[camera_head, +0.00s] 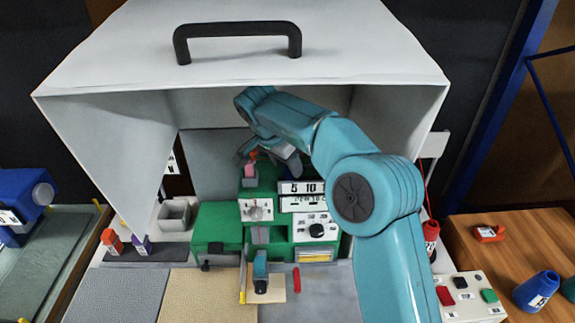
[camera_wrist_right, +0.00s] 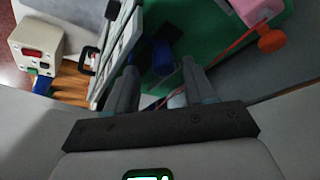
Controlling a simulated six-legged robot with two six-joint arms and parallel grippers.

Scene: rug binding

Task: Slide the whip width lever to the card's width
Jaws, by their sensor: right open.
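A green machine (camera_head: 215,225) stands under a white hood. White plates with black figures sit on it; the upper one (camera_head: 300,188) reads 5 and 10. I cannot make out for certain which part is the whip width lever or which piece is the card. My right gripper (camera_head: 268,155) is above the back of the machine, near a pink block (camera_head: 250,171) and behind the figured plate. In the right wrist view the fingers (camera_wrist_right: 160,88) are apart with nothing clearly held, over the green body (camera_wrist_right: 205,45). My left gripper is not in view.
The white hood (camera_head: 240,60) with a black handle overhangs the machine. A black knob (camera_head: 316,230) is on its front. A red bottle (camera_head: 431,238) and a button panel (camera_head: 468,297) are at right. A grey bin (camera_head: 174,215) is at left.

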